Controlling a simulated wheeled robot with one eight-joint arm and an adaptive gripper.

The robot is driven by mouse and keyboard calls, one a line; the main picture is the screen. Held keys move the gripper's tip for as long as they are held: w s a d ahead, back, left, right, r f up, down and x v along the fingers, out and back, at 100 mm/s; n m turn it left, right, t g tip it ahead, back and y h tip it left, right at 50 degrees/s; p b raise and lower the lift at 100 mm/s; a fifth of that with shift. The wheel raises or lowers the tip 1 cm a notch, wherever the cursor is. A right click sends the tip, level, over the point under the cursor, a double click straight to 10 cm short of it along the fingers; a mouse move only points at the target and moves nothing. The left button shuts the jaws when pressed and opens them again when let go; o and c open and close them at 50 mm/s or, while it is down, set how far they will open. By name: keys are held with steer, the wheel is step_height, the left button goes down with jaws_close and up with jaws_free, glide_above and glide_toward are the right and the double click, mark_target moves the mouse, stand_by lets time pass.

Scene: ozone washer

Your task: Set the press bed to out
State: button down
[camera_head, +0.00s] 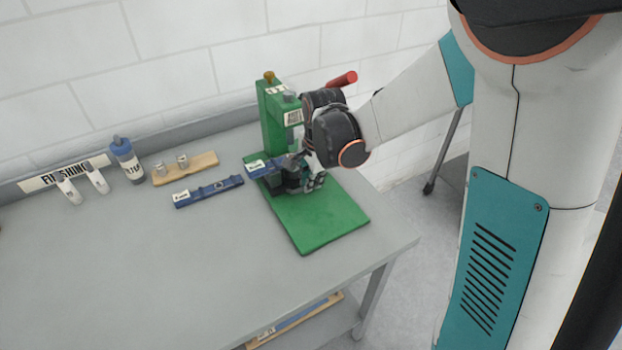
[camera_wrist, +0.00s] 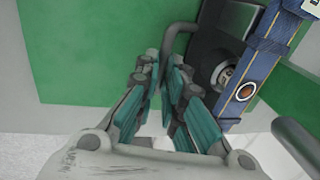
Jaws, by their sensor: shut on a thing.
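The green press (camera_head: 275,125) stands on the bench, with its flat green base plate (camera_head: 320,218) reaching toward the front. In the wrist view the dark press bed (camera_wrist: 208,45) lies over green, with a bent grey handle (camera_wrist: 180,30) on its left side. My gripper (camera_wrist: 168,62) is shut on this handle. A blue bar (camera_wrist: 255,70) with a round metal fitting lies across the bed; its labelled end (camera_head: 262,167) shows at the left in the head view. There my gripper (camera_head: 312,183) is low over the base plate and hides much of the bed.
A red-tipped lever (camera_head: 343,79) sticks out right of the press, close to my wrist. Left of the press are another blue bar (camera_head: 208,191), a wooden block with metal pieces (camera_head: 185,168), a blue bottle (camera_head: 127,160) and small white bottles (camera_head: 68,188). The front bench top is clear.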

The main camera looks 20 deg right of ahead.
steer(key=s+d, duration=0.1)
steer(key=s, duration=0.3)
steer(key=s+d, duration=0.1)
steer(key=s, duration=0.3)
steer(key=s+d, duration=0.1)
steer(key=s, duration=0.4)
steer(key=shift+d+p, duration=0.2)
steer(key=shift+p, duration=0.15)
steer(key=c, duration=1.7)
jaws_free()
steer(key=shift+r, duration=0.5)
steer(key=r, duration=0.3)
steer(key=s+r, duration=0.1)
steer(key=r, duration=0.3)
steer(key=s+r, duration=0.1)
steer(key=r, duration=0.2)
steer(key=shift+s+d+r, duration=0.15)
steer(key=shift+d+r, duration=0.15)
steer(key=shift+r, duration=0.05)
